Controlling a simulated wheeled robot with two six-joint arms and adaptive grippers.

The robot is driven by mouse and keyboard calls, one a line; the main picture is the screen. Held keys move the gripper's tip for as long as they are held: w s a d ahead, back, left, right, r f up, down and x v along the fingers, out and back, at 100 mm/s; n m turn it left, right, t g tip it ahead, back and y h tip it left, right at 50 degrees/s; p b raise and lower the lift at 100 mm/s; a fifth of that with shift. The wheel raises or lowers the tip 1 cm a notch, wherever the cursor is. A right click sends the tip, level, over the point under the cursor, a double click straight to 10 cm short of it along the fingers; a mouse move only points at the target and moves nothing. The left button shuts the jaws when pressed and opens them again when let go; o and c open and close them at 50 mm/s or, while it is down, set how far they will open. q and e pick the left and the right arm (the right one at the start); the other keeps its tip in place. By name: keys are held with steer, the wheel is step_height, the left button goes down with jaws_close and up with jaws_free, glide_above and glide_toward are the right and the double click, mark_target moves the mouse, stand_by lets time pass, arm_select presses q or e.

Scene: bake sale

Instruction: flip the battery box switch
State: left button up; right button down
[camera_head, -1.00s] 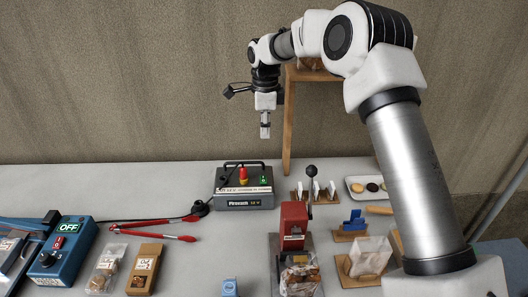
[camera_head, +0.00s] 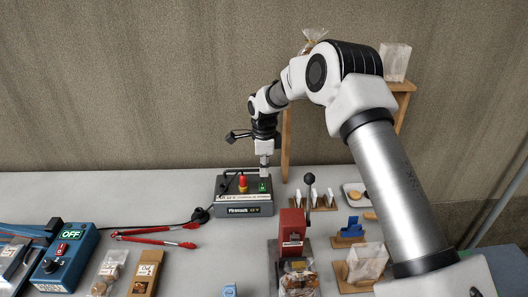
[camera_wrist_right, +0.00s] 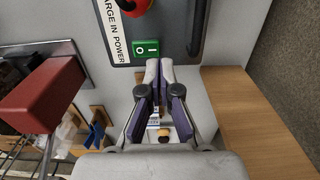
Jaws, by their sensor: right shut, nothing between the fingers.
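The battery box (camera_head: 243,208) is a dark grey case with a handle, standing at the back of the table in the head view. Its green rocker switch (camera_wrist_right: 146,47), marked O and I, shows in the right wrist view beside a red knob (camera_wrist_right: 134,6). My right gripper (camera_head: 264,174) is shut and empty, pointing down at the switch end of the box. In the right wrist view its fingertips (camera_wrist_right: 159,62) are just below the switch; whether they touch the box I cannot tell. My left gripper is not in view.
A wooden stand (camera_head: 287,145) rises right behind the box. A red lever press (camera_head: 292,230) stands in front of it. Red tongs (camera_head: 155,235) lie to the left, with a blue box showing OFF (camera_head: 68,258) beyond them. The table between is mostly clear.

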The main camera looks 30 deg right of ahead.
mark_target(264, 183)
steer(key=shift+f, duration=1.4)
steer(key=shift+f+p, duration=0.2)
steer(key=shift+p, duration=0.1)
steer(key=shift+s+a+r+p, duration=0.2)
steer(key=shift+s+r+p, duration=0.1)
steer(key=shift+p, duration=0.25)
steer(key=shift+s+a+r+p, duration=0.15)
steer(key=shift+s+p, duration=0.1)
steer(key=shift+p, duration=0.05)
